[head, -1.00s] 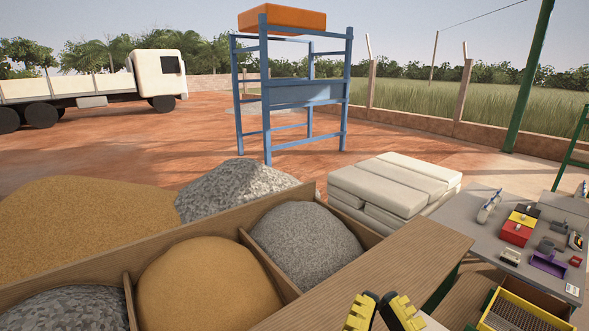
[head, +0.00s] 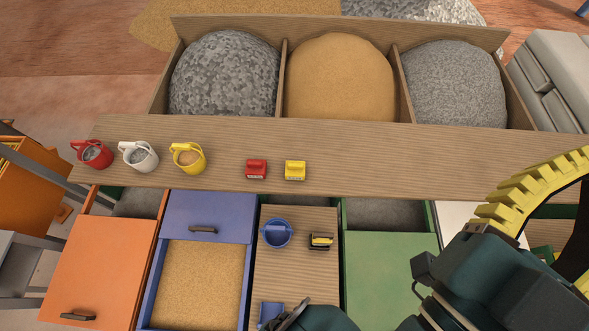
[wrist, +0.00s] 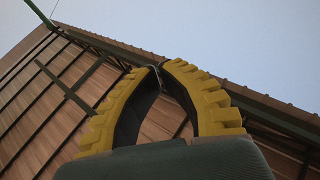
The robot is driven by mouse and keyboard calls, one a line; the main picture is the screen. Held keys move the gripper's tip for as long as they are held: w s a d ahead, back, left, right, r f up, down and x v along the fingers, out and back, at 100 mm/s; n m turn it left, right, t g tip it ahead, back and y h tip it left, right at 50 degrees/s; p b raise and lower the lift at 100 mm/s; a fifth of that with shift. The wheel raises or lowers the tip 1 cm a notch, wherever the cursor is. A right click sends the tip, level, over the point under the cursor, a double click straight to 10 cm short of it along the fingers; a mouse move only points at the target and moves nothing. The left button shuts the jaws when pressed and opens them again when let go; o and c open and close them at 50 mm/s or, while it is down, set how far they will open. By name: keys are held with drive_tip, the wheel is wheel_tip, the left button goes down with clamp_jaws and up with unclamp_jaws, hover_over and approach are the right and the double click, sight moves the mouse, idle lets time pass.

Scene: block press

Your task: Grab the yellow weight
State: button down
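The yellow weight (head: 295,171) is a small yellow block with a pale label on its front. It stands on the long wooden shelf in the head view, just right of a similar red block (head: 256,169). My gripper, with yellow ribbed fingers, is at the right edge of the head view, well to the right of the yellow weight and apart from it; its fingertips are cut off there. In the wrist view my gripper (wrist: 160,67) has its curved fingers meeting at the tips, with nothing held. The weight is not in the wrist view.
Red (head: 95,154), white (head: 140,156) and yellow (head: 188,158) cups stand left on the shelf (head: 400,160). Behind are bins of gravel and sand. In front are drawers, a blue cup (head: 277,233) and a black-and-yellow item (head: 321,241). The shelf right of the yellow weight is clear.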

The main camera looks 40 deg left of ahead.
drive_tip(key=shift+c, duration=0.4)
unclamp_jaws()
